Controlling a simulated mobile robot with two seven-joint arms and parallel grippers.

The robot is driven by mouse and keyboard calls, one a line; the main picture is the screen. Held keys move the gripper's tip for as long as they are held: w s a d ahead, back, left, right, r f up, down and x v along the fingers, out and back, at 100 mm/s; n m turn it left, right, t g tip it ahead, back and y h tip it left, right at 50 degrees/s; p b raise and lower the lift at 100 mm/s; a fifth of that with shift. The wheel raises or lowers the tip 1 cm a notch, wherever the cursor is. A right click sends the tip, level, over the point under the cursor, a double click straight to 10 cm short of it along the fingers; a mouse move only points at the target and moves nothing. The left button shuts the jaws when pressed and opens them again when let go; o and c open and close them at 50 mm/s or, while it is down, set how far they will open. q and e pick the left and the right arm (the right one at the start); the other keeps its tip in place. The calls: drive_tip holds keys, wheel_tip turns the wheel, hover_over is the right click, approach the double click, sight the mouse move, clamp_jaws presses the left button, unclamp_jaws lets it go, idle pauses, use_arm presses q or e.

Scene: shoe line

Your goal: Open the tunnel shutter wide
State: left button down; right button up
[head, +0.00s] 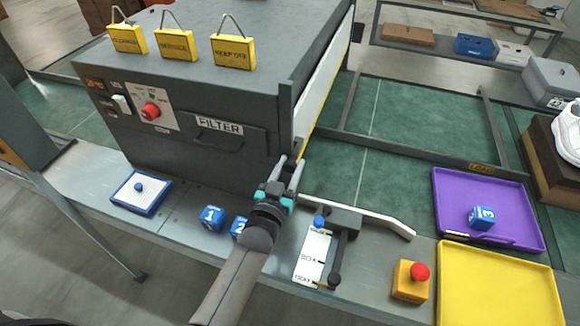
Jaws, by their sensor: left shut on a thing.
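The tunnel (175,85) is a large dark grey box over the green belt, with a FILTER label on its front. On its right side is a white panel with a yellow edge (325,70), which looks like the shutter, seen at a steep angle. A grey upright (286,120) stands at the near corner. My left gripper (290,163) is at the foot of that upright, its jaws shut on a part there that looks like the shutter's near edge. The fingers hide the held part. How far the shutter is open is hard to tell. My right gripper is not in view.
Blue cubes (212,217) and a lever with a white plate (313,255) stand close to my left gripper. A curved white guide (375,217) crosses the belt edge. Purple (450,190) and yellow (500,285) trays and a red button box (408,288) are at right.

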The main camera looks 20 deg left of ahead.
use_arm(q)
wheel_tip(320, 180, up, 7)
drive_tip(key=p, duration=0.5)
drive_tip(key=shift+f, duration=0.1)
drive_tip(key=shift+c, duration=2.4)
unclamp_jaws()
drive_tip(key=s, duration=1.5)
drive_tip(key=shift+a, duration=0.3)
drive_tip(key=shift+s+f, duration=0.1)
